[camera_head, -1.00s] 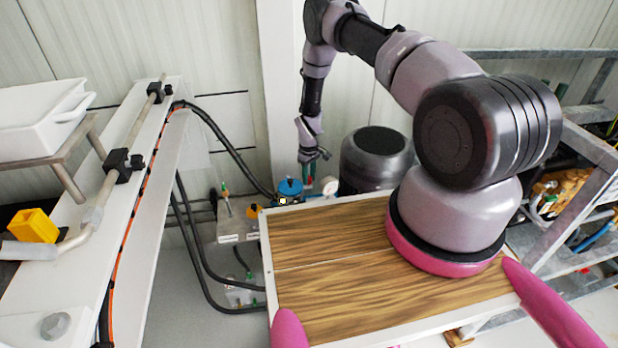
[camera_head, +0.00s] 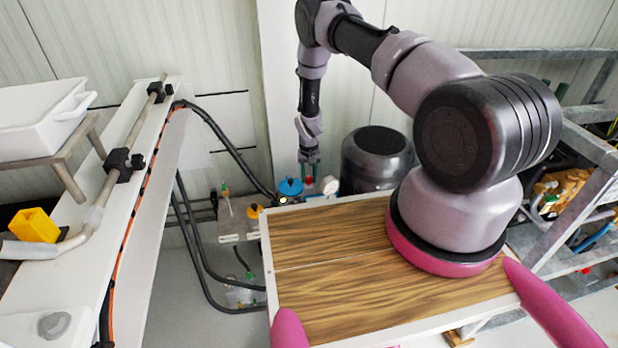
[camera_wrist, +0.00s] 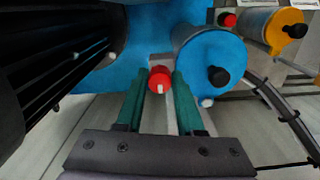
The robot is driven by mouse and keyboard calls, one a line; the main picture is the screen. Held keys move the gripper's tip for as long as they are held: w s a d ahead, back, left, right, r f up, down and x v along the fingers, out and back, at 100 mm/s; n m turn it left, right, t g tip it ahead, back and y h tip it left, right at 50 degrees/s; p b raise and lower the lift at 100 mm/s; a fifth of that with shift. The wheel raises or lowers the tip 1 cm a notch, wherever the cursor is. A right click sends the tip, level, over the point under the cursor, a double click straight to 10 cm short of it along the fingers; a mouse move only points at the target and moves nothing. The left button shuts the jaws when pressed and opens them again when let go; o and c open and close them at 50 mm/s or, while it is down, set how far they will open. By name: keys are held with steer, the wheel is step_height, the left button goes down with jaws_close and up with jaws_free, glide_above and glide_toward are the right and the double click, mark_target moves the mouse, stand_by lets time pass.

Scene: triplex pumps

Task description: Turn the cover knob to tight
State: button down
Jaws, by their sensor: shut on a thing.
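A red knob (camera_wrist: 159,84) with a white pointer mark sits between the tips of my gripper's two green fingers in the wrist view. My gripper (camera_wrist: 158,76) is shut on it; the knob's stem is mostly hidden. Just right of it is a blue round cover (camera_wrist: 208,52) with a black knob (camera_wrist: 218,76). In the head view my gripper (camera_head: 309,166) points down beside the blue cover (camera_head: 290,187), in front of the wall. I cannot read any tight marking in either view.
A yellow-orange cover (camera_wrist: 285,28) with a black knob and another red knob (camera_wrist: 228,19) lie at upper right of the wrist view. A dark ribbed motor (camera_wrist: 50,60) fills its left. A dark cylinder (camera_head: 377,158) stands right of my gripper in the head view. Black hoses (camera_head: 200,240) run left.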

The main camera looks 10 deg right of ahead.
mark_target(309, 178)
steer(key=shift+m, duration=0.3)
steer(key=c, duration=0.5)
jaws_free()
step_height(309, 178, up, 11)
steer(key=shift+f, duration=0.1)
